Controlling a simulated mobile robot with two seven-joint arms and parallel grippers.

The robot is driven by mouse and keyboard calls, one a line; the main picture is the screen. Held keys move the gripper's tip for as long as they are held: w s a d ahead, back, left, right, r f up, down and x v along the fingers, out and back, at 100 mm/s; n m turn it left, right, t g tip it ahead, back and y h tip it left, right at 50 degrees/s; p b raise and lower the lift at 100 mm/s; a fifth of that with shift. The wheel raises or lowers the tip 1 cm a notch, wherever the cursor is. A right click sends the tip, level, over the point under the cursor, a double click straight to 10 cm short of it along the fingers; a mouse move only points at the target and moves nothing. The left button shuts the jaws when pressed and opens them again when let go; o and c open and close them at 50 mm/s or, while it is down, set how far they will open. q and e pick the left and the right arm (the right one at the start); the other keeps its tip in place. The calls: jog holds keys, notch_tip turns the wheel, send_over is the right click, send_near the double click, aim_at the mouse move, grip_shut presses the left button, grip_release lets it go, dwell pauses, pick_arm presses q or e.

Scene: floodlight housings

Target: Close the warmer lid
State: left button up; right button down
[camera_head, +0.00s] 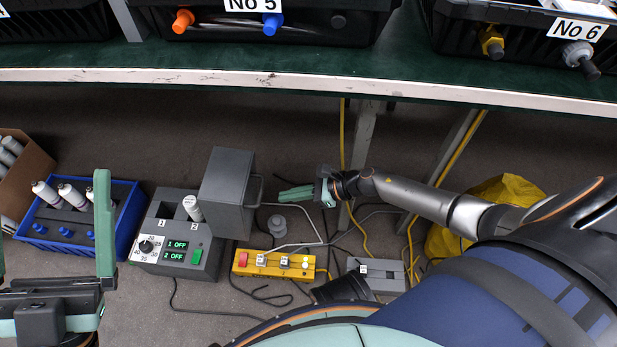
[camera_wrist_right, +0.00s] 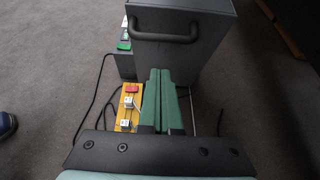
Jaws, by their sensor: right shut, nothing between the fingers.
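The warmer (camera_head: 205,270) is a grey box on the floor with a dial, two green "OFF" displays and a green switch. Its lid (camera_head: 228,180) is a deep grey cover standing open at the warmer's right side. A dark handle (camera_head: 259,190) is on the lid's right face; the handle also shows in the right wrist view (camera_wrist_right: 160,37). A white bottle (camera_head: 193,208) stands in slot 2; slot 1 shows no bottle. My right gripper (camera_head: 281,194) is shut and empty, just right of the lid and its handle. My left gripper (camera_head: 52,225) is open and empty at lower left.
A blue tray (camera_head: 125,225) with white bottles is left of the warmer, near a cardboard box (camera_head: 32,172). A yellow power strip (camera_head: 275,264), cables and a grey box (camera_head: 378,273) lie at right. The green bench (camera_head: 300,65) overhangs behind.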

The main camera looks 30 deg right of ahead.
jog(key=shift+w+a+r, duration=0.35)
jog(key=shift+w+a, duration=0.15)
jog(key=shift+a, duration=0.2)
jog(key=shift+w+a+r, duration=0.35)
jog(key=shift+w+a, duration=0.1)
jog(key=shift+a, duration=0.2)
jog(key=shift+r, duration=0.1)
